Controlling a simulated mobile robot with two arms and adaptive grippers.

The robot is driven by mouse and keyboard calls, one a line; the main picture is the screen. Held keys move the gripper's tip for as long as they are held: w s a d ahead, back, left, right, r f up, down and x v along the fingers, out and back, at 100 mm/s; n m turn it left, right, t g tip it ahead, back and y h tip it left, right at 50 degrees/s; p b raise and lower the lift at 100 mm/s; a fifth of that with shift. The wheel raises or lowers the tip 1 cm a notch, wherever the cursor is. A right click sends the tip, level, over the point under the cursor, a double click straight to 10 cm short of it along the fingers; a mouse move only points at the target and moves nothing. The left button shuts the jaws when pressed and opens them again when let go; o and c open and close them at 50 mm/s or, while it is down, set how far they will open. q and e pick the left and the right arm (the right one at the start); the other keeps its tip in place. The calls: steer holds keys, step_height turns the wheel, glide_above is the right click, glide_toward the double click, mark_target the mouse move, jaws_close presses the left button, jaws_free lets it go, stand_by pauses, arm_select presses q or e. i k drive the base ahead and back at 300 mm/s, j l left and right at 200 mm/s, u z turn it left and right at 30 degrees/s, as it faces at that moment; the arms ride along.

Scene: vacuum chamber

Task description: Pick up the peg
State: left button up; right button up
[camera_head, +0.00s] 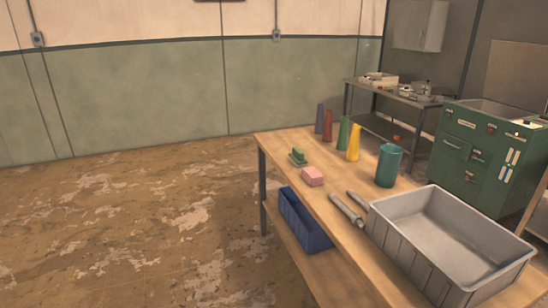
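No thing here is plainly marked as the peg. Two grey rod-like pieces lie on the wooden table (316,222): a longer grey cylinder (346,210), and a shorter grey piece (357,199) just behind it, partly hidden by the grey bin. Several coloured tapered upright pieces also stand on the table: blue-grey (320,118), red (328,126), green (344,132) and yellow (353,143). I cannot tell which of these is the peg. Neither of my grippers shows in the head view.
A large grey bin (380,236) fills the table's near right end. A teal cup (388,166), pink block (313,176) and green piece (298,157) stand on top. A blue bin (303,228) sits on the lower shelf. A green cabinet (455,160) stands behind. The left floor is clear.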

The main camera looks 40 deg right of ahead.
mark_target(355, 220)
steer(key=i+z, duration=0.25)
steer(key=z, duration=0.15)
steer(key=i+z, duration=0.2)
steer(key=z, duration=0.25)
steer(key=i+j+z, duration=0.15)
steer(key=z, duration=0.25)
steer(key=i+j+z, duration=0.2)
steer(key=z, duration=0.2)
steer(key=i+j+z, duration=0.25)
steer(key=z, duration=0.15)
